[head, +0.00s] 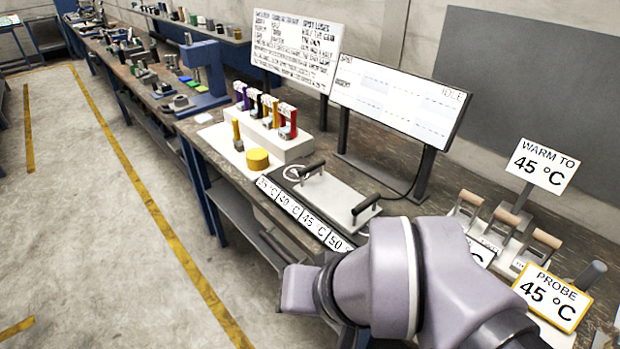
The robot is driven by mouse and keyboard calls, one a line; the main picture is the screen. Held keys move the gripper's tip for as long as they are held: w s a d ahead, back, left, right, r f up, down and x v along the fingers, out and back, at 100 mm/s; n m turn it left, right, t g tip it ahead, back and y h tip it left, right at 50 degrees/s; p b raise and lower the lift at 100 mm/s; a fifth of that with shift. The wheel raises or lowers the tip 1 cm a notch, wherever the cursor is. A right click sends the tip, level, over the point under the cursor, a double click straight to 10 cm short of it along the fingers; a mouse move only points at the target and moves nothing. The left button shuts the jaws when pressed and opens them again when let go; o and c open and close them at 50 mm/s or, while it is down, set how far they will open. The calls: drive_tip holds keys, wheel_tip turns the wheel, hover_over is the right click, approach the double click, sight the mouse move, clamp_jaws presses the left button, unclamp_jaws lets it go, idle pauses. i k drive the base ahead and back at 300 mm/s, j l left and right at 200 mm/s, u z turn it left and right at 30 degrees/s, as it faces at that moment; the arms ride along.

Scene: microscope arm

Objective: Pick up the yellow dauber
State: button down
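Several upright daubers with coloured parts stand in a row on a white block on the bench. One has yellow on it (266,110), between a black one (256,103) and a red one (288,123); a purple one (241,96) is at the left end. In front of the block are a thin upright yellow piece (236,130) and a short round yellow piece (258,158). I cannot tell for certain which yellow item is the dauber. My arm fills the lower right, but my gripper's fingers are not visible.
A flat plate with dark handles (325,192) lies right of the block, above a strip of temperature labels (305,215). Two boards (400,95) stand behind. Wooden-handled tools (505,218) and temperature signs (542,166) are at the right. The floor left of the bench is clear.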

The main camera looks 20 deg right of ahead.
sight(238, 143)
drive_tip(key=i+j+z, duration=0.25)
drive_tip(key=i+j, duration=0.4)
drive_tip(key=i, duration=0.2)
drive_tip(key=i+j+z, duration=0.2)
drive_tip(key=i+j, duration=0.6)
drive_tip(key=i+j+z, duration=0.25)
drive_tip(key=i+j, duration=0.5)
drive_tip(key=j, duration=0.2)
